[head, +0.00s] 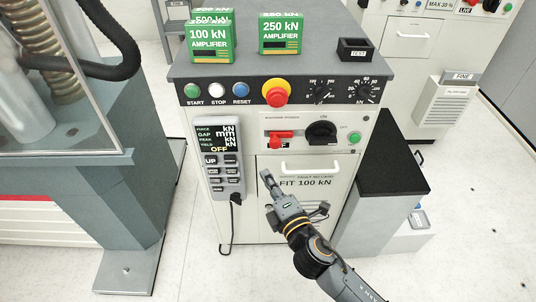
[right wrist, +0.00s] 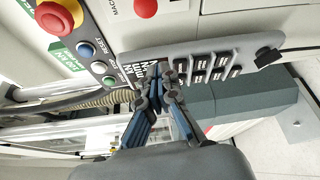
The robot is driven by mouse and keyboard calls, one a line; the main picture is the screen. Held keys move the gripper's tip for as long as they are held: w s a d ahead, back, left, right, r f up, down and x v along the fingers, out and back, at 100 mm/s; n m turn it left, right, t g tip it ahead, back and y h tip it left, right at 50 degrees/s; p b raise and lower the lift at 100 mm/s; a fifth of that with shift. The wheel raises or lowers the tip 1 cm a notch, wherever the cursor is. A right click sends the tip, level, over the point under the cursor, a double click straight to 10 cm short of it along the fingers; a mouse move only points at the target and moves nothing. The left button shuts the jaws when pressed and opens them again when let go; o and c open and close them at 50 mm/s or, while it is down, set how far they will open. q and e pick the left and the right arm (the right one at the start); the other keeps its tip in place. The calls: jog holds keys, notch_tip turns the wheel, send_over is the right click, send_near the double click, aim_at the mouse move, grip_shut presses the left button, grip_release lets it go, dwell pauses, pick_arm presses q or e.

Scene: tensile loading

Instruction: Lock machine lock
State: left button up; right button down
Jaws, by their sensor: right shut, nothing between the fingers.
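The cabinet's power panel holds a red lever-like part (head: 281,138) and a black rotary switch (head: 321,132) marked ON. The red part also shows at the top edge of the right wrist view (right wrist: 145,8). I cannot tell for certain which part is the machine lock. My right gripper (head: 267,178) is in front of the cabinet door, below the red part and apart from it. It is shut and empty. In the right wrist view its fingertips (right wrist: 163,82) overlap the grey keypad in the picture; contact cannot be told. My left gripper is not in view.
A grey keypad (head: 219,157) with a hanging cable is on the cabinet's left side. A red emergency button (head: 276,92) and coloured buttons line the sloped front. Green amplifier boxes (head: 281,35) stand on top. A door handle (head: 311,167) juts out. A black-topped block (head: 391,157) stands right.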

aim_at(278, 146)
jog(key=r+x, duration=0.1)
jog(key=x, duration=0.9)
jog(key=d, duration=0.2)
jog(key=d+p, duration=0.1)
jog(key=d, duration=0.1)
jog(key=shift+w+f, duration=0.15)
jog(key=shift+f, duration=0.1)
jog(key=d, duration=0.3)
jog(key=shift+d+p, duration=0.3)
jog(key=shift+d, duration=0.25)
